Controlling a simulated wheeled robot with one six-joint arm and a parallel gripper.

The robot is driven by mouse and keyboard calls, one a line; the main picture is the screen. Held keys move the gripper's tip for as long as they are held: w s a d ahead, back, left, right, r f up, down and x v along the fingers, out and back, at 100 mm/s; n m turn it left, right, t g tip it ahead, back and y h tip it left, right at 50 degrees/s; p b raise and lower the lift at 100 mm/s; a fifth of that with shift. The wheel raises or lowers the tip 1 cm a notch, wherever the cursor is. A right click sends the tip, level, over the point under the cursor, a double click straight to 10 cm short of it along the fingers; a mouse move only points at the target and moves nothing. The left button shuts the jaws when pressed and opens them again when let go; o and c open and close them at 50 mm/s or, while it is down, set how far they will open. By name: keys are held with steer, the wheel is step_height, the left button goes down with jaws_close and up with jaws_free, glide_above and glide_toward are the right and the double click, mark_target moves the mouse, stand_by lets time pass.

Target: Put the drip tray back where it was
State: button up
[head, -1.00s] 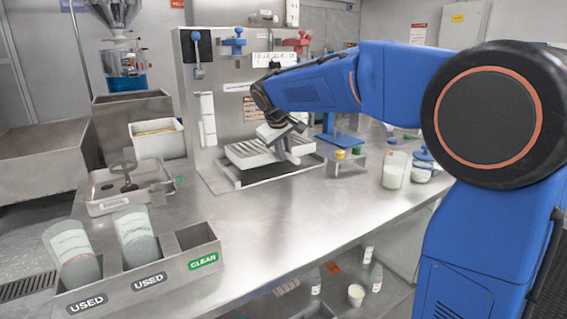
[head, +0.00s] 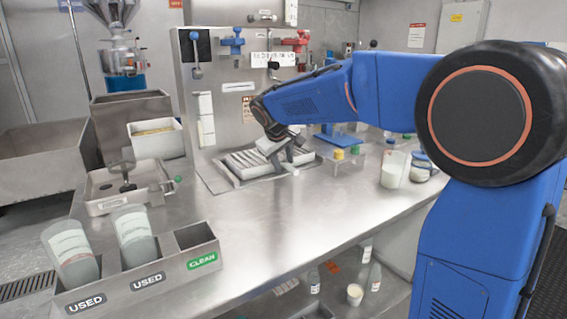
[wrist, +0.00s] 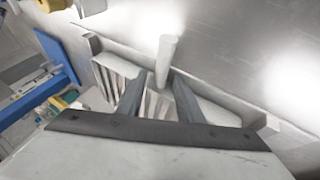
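The drip tray (head: 238,165) is pale with slats. In the head view it lies in the shallow recess (head: 211,178) in the counter at the foot of the machine; whether it sits fully flush I cannot tell. In the wrist view the tray (wrist: 215,112) shows below my fingers, with an upright white round handle (wrist: 166,60) at its near side. My gripper (wrist: 158,78) is at this handle, its two dark fingers apart on either side, with a visible gap on the left. My gripper (head: 283,163) hides the tray's right part in the head view.
A clear stand with coloured caps (head: 342,162) and a white jug (head: 393,170) stand to the right. A knock-box tray (head: 115,195) and a holder with cups marked USED (head: 150,270) are on the left. The counter's front middle is clear.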

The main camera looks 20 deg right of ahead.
steer(key=shift+r, duration=0.1)
steer(key=v, duration=1.2)
